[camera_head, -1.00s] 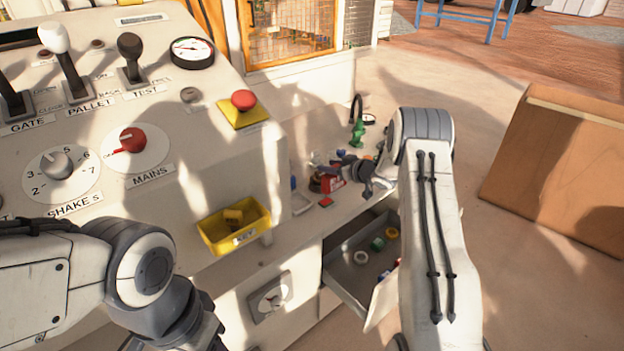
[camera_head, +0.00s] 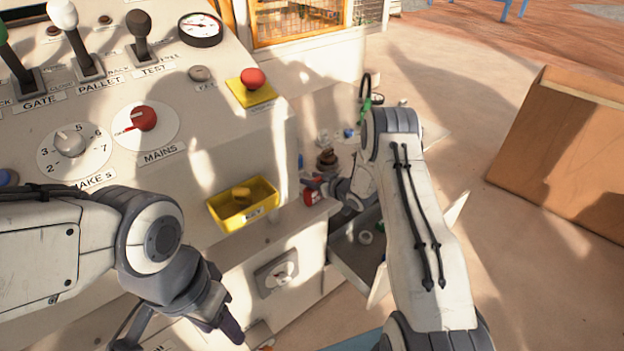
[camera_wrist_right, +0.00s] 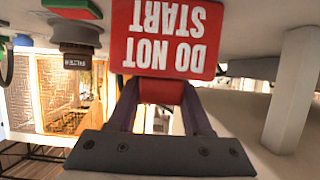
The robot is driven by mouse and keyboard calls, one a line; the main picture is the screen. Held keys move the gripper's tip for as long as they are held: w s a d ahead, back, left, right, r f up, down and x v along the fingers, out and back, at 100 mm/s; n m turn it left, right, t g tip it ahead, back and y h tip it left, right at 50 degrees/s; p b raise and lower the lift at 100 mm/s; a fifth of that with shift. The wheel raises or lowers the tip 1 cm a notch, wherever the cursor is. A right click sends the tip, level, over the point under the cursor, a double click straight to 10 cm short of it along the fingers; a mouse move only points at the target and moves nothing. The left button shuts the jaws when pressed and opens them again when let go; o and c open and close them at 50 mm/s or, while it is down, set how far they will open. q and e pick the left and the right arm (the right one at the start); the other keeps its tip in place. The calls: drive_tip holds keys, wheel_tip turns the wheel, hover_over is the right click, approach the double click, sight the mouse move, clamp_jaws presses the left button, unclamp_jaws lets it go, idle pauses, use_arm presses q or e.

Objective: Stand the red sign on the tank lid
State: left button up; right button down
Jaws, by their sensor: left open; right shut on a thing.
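The red sign (camera_wrist_right: 165,38), lettered DO NOT START, is upside down in the right wrist view. My right gripper (camera_wrist_right: 160,100) is shut on its lower red part. In the head view the sign (camera_head: 313,197) is small, at the tip of my right gripper (camera_head: 325,187), beside the cabinet's side. My left gripper (camera_head: 222,320) is open and empty at the lower edge, below the yellow bin. A brown and dark stacked object (camera_head: 327,161) stands just behind the sign. I cannot tell which surface is the tank lid.
An open drawer (camera_head: 345,252) with a white ring (camera_head: 365,238) lies under my right forearm. A red button (camera_head: 252,79) and levers stand on the panel. A wooden box (camera_head: 560,140) stands right on open floor.

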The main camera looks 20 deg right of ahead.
drive_tip(key=shift+f, duration=0.1)
drive_tip(key=shift+c, duration=1.7)
unclamp_jaws()
drive_tip(key=shift+s+d+r, duration=0.1)
drive_tip(key=shift+s+r, duration=0.1)
drive_tip(key=b+v, duration=0.1)
drive_tip(key=v, duration=1)
drive_tip(key=shift+s, duration=0.25)
drive_tip(key=shift+r, duration=0.2)
